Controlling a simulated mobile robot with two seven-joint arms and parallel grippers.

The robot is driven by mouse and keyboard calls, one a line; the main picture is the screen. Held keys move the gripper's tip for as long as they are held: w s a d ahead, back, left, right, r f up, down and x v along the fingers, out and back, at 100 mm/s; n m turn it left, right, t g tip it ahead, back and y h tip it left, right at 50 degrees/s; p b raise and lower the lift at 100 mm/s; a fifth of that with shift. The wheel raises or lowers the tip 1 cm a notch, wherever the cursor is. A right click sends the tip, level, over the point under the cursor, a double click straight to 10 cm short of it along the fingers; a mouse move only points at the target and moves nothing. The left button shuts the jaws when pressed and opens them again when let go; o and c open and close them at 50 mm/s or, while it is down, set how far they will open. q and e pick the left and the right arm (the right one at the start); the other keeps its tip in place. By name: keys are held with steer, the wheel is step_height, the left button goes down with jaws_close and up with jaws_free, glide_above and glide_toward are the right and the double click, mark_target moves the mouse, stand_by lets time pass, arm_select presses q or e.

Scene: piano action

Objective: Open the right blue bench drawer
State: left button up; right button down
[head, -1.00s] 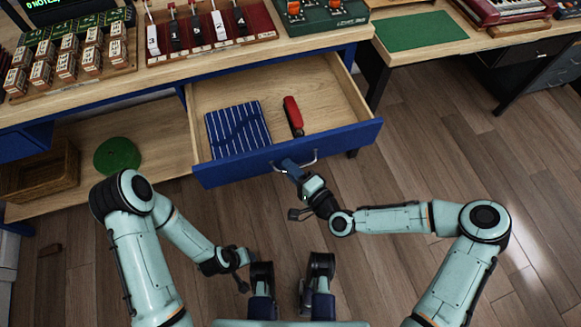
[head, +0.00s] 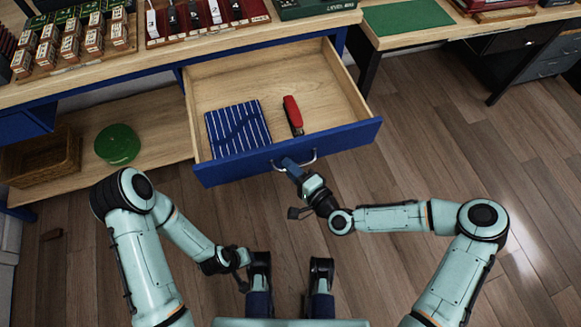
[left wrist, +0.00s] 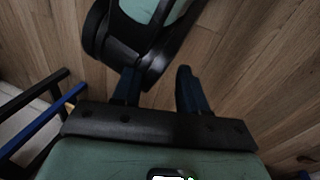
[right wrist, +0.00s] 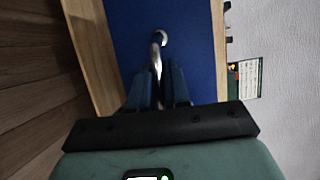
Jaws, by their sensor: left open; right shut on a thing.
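The right blue bench drawer (head: 235,168) is pulled well out of the bench in the head view. Inside lie a blue striped cloth (head: 238,129) and a red-handled tool (head: 292,114). My right gripper (head: 291,168) is at the drawer's front, on its metal handle (head: 312,160). In the right wrist view its fingers (right wrist: 158,90) are shut on the curved handle, against the blue drawer front (right wrist: 190,35). My left gripper (left wrist: 158,90) is open and empty above the wooden floor. In the head view it hangs low, away from the bench.
The wooden benchtop (head: 160,66) carries a rack of small blocks (head: 75,45) and a red tray (head: 207,25). A lower shelf holds a wicker basket (head: 40,165) and a green disc (head: 117,144). A second table with a green mat (head: 405,15) stands right. Floor space right of the drawer is clear.

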steer(key=c, duration=1.2)
jaws_free()
arm_select(q)
steer(key=shift+g+h, duration=0.3)
steer(key=shift+g, duration=0.2)
steer(key=s, duration=0.1)
steer(key=s+d+r+p, duration=0.1)
steer(key=s+r+p, duration=0.1)
steer(key=shift+d+r, duration=0.25)
arm_select(e)
steer(key=v, duration=1.3)
steer(key=shift+s+d, duration=0.1)
steer(key=shift+s, duration=0.1)
